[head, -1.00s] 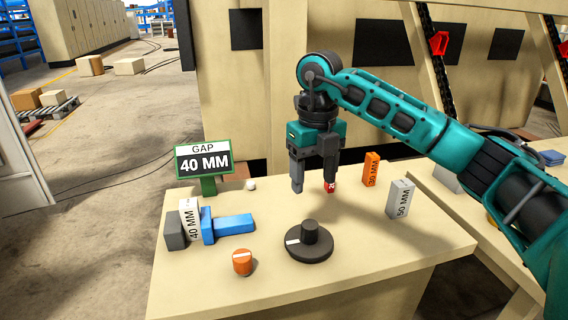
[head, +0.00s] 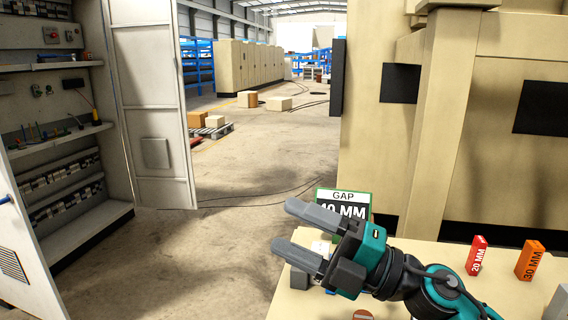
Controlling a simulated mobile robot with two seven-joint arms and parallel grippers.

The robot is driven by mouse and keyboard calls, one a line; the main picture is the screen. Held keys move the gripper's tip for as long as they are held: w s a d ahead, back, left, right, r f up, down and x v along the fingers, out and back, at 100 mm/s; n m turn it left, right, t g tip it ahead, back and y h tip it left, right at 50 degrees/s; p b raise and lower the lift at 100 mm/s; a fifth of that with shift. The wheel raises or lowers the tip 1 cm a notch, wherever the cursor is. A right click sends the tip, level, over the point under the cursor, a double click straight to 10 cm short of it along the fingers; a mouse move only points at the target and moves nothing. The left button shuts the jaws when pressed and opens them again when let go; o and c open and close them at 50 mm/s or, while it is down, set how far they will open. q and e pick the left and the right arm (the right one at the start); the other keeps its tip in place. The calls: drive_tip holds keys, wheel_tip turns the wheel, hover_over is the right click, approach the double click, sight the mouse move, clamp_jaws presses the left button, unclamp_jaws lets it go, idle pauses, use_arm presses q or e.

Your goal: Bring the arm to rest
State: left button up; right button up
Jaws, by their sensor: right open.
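My right gripper (head: 308,236) is open, its two grey fingers pointing left, above the left end of the beige table (head: 284,303). Nothing shows between its fingers. Its teal arm comes in from the bottom right. Behind it stands the green-framed GAP 40 MM sign (head: 343,198), partly covered by the gripper. The white 40 MM block and the blue and grey pieces by it are mostly hidden under the gripper. My left gripper is out of view.
A red 20 MM block (head: 477,255) and an orange 30 MM block (head: 530,261) stand on the table to the right. An open electrical cabinet (head: 62,130) with its door (head: 153,105) is at left. The floor (head: 225,225) between is clear. A pallet with boxes (head: 212,129) lies farther back.

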drive_tip(key=w+d+f+m+t+h, duration=0.1)
drive_tip(key=d+f+m+t+h, duration=0.45)
drive_tip(key=d+m+h, duration=0.55)
drive_tip(key=d+f+m+t+h, duration=0.45)
drive_tip(key=f+m+h, duration=0.3)
drive_tip(key=m, duration=0.75)
drive_tip(key=s+d+f+m+g+h, duration=0.1)
drive_tip(key=s+d+f+m+g, duration=0.1)
drive_tip(key=s+f+g, duration=0.65)
drive_tip(key=s+d+f+m+g, duration=0.15)
drive_tip(key=s+f+g, duration=0.35)
drive_tip(key=s+f, duration=0.65)
drive_tip(key=w+a+f+t+y, duration=0.1)
drive_tip(key=w+a+f+t, duration=0.2)
drive_tip(key=w+f+t, duration=0.2)
drive_tip(key=shift+w+f+t, duration=0.15)
drive_tip(key=shift+f+t, duration=0.25)
drive_tip(key=shift+t, duration=0.65)
drive_tip(key=shift+a+y, duration=0.1)
drive_tip(key=shift+y, duration=0.15)
